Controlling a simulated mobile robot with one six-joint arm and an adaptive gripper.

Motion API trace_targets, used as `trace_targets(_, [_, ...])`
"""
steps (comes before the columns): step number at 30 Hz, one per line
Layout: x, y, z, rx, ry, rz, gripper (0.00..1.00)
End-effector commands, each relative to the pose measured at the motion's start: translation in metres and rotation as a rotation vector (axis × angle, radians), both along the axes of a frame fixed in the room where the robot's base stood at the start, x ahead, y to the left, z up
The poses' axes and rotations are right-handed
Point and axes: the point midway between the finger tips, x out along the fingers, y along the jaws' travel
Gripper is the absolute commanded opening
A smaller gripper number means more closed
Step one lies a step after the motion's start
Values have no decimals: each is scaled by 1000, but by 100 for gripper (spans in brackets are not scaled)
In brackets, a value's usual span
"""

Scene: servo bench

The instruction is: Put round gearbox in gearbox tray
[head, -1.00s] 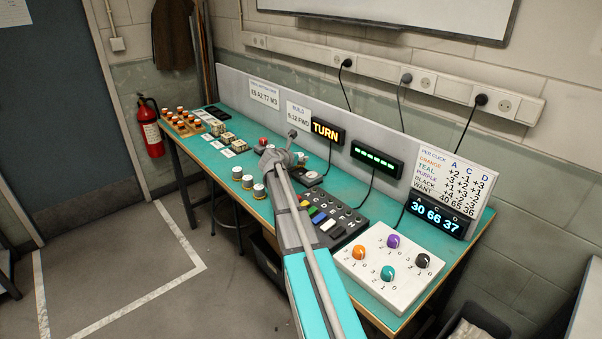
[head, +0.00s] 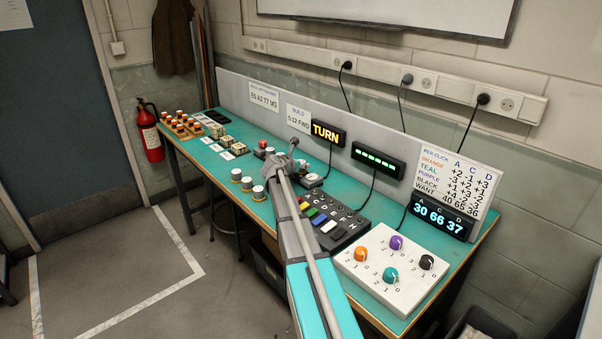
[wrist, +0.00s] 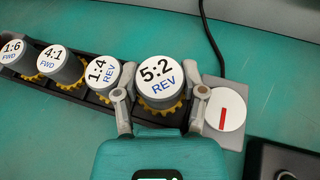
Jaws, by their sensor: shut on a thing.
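The round gearbox marked 5:2 REV (wrist: 161,79) has a white top and a yellow toothed base. My gripper (wrist: 160,100) is shut on it, one finger at each side. It stands at the right end of a row with round gearboxes marked 1:4 REV (wrist: 102,72), 4:1 FWD (wrist: 55,60) and 1:6 FWD (wrist: 12,52). A dark slotted strip (wrist: 92,97) runs under the row; I cannot tell if it is the gearbox tray, or if the held gearbox is raised. In the head view, my gripper (head: 281,162) hides the held gearbox. Three white-topped gearboxes (head: 247,184) stand near the bench's front edge.
A grey plate with a red-marked white disc (wrist: 225,108) lies close to my right finger. A dark keypad (head: 332,225) and a white knob panel (head: 391,268) lie to the right. Boxes (head: 229,143) and orange-topped parts (head: 180,122) stand further left.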

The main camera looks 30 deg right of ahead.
Motion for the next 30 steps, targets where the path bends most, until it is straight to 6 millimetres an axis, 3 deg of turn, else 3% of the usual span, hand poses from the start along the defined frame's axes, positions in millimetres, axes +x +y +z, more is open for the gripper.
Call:
trace_targets(6, [0,0,-18,0,0,0,2])
trace_targets(23, [0,1,-22,0,0,1,2])
trace_targets(24, [0,1,-23,0,0,1,56])
trace_targets(26, [0,1,-22,0,0,1,67])
trace_targets(30, [0,1,-22,0,0,1,68])
